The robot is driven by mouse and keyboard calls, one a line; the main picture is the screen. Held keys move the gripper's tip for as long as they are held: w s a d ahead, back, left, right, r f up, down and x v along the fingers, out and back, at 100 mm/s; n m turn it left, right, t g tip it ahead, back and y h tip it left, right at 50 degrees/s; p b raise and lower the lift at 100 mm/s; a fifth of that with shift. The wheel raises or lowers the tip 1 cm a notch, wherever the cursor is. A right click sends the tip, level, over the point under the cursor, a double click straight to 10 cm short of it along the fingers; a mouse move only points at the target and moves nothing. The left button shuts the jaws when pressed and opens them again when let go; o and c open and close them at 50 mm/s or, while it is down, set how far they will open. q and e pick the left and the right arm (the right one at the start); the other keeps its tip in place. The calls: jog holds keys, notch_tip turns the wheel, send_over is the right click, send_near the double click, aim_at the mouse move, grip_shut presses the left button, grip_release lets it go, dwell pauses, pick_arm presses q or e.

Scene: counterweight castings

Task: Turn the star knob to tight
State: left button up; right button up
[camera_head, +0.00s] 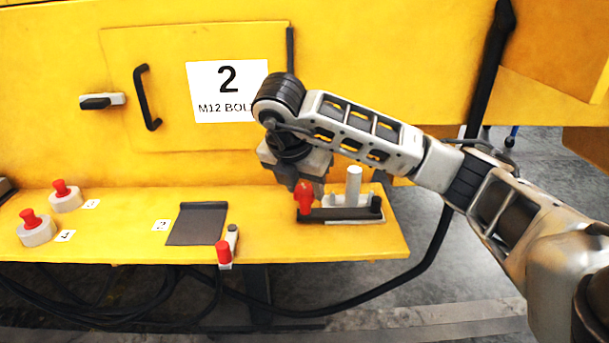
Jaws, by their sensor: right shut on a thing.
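A red knob (304,200), which I take to be the star knob, stands at the left end of a dark bar fixture (340,214) on the right part of the yellow shelf. My right gripper (304,184) points down over it and is shut on its top. The gripper body hides the upper part of the knob, so its arms and any tight mark cannot be made out. My left gripper is not in view.
A pale upright post (353,185) stands on the fixture just right of my gripper. A red-tipped lever (224,253) sits at the shelf's (130,230) front edge. A dark plate (197,224) and two red-topped grey knobs (38,230) lie farther left. A yellow panel (170,60) rises behind.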

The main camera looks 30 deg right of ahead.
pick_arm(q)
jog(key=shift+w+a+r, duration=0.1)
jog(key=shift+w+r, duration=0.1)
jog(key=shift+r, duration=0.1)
pick_arm(e)
jog(key=shift+m, duration=0.4)
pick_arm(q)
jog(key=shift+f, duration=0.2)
pick_arm(e)
jog(key=o, duration=1)
pick_arm(q)
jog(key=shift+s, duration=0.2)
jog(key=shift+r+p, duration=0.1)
jog(key=shift+p, duration=0.2)
pick_arm(e)
jog(key=shift+a+r, duration=0.1)
jog(key=shift+r, duration=0.2)
pick_arm(q)
jog(key=p, duration=0.2)
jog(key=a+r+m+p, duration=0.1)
jog(key=p, duration=0.2)
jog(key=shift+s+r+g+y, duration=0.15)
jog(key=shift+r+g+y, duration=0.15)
pick_arm(e)
jog(key=v, duration=1.5)
jog(key=shift+w+a+r, duration=0.1)
jog(key=shift+w+a, duration=0.05)
jog(key=shift+w, duration=0.1)
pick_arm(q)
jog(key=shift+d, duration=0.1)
